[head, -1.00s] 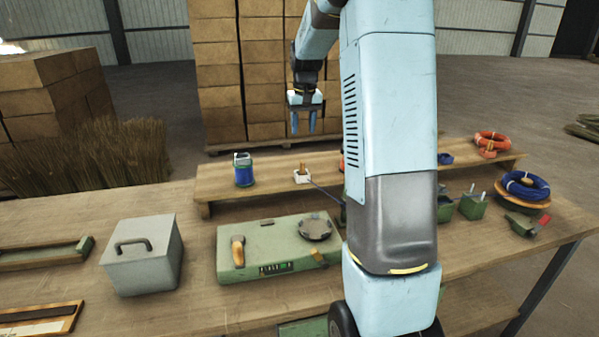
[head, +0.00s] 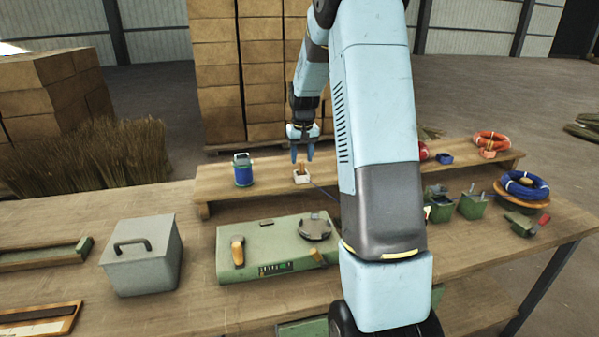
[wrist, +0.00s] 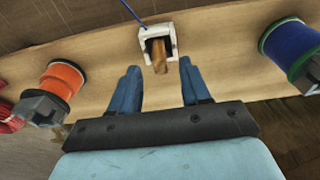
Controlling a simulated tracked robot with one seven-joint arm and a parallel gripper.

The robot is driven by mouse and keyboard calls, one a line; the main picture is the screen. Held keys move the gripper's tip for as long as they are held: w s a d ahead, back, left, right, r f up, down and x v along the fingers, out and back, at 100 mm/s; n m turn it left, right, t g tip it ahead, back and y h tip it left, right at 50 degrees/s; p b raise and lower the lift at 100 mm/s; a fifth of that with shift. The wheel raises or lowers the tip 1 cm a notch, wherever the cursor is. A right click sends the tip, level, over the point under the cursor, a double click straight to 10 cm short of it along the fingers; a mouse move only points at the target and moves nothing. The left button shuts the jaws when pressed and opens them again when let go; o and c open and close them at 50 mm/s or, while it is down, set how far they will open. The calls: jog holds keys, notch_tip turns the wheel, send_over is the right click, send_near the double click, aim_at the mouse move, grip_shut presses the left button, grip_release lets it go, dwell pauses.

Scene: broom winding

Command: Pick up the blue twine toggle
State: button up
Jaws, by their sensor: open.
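The twine toggle is a small brown wooden peg (head: 302,166) standing in a white holder (head: 301,178) on the raised shelf. A thin blue twine (head: 322,191) runs from the holder toward the right, behind my arm. In the wrist view the toggle (wrist: 159,57) pokes out of the white holder (wrist: 143,34), with the blue twine (wrist: 131,12) leading off at the top. My gripper (head: 302,156) is open and empty, just above the toggle, fingers pointing down. In the wrist view the toggle shows between the two blue fingers (wrist: 159,69), apart from both.
A blue spool (head: 243,171) stands left of the holder on the shelf (head: 222,187). An orange spool (wrist: 63,79) is on the holder's other side. A green box (head: 270,250) lies in front, with a grey lidded case (head: 143,258) to its left. Coils and green bins are at right.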

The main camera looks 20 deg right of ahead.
aim_at(301, 161)
jog(key=shift+w+f, duration=0.2)
jog(key=shift+f, duration=1.35)
grip_shut()
